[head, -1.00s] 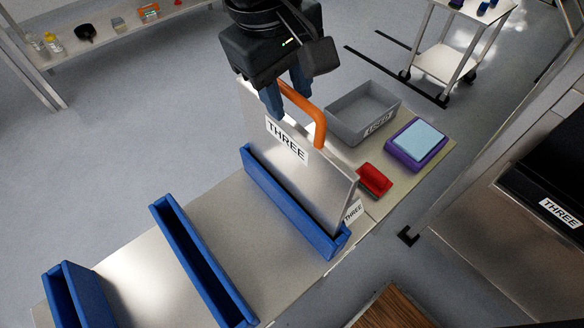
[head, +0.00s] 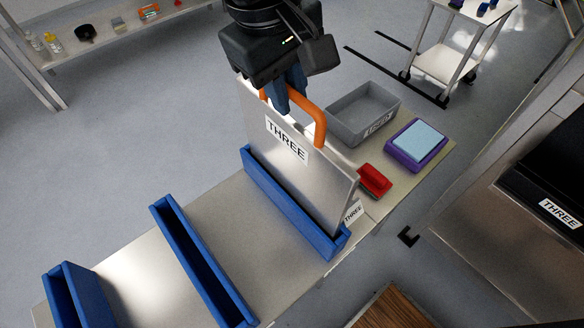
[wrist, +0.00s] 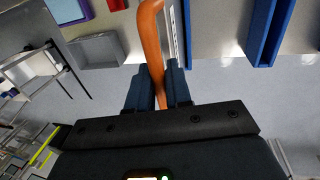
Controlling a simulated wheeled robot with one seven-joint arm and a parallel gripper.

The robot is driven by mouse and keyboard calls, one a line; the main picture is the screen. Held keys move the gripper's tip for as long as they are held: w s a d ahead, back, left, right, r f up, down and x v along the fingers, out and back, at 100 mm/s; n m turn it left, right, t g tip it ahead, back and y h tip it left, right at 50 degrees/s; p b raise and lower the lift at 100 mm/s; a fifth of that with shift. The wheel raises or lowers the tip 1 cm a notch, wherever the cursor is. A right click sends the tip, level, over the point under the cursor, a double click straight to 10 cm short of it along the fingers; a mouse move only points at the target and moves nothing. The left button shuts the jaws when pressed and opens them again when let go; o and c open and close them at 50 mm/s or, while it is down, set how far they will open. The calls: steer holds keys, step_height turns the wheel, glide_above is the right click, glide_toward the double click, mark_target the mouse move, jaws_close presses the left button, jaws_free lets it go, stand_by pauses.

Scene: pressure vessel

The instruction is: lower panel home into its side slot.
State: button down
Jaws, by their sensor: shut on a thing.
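The panel (head: 312,178) is a grey metal plate labelled THREE, with an orange handle (head: 318,125) along its top. It stands nearly upright with its lower edge inside the right-hand blue slot (head: 285,205), which carries a THREE tag at its near end. Whether the edge rests on the slot's bottom is hidden. My gripper (head: 284,108) is above the panel, its blue fingers closed around the handle. In the wrist view the fingers (wrist: 158,95) sit on both sides of the orange handle (wrist: 151,40).
Two more blue slots, a middle one (head: 195,262) and a left one (head: 75,295), stand empty on the table. A grey bin (head: 362,112), a purple box with a light-blue top (head: 417,143) and a red brush (head: 373,180) lie right of the panel.

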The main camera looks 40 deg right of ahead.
step_height(320, 180, up, 11)
steer(key=p, duration=0.4)
stand_by(1.7)
steer(key=shift+f, duration=0.15)
stand_by(0.5)
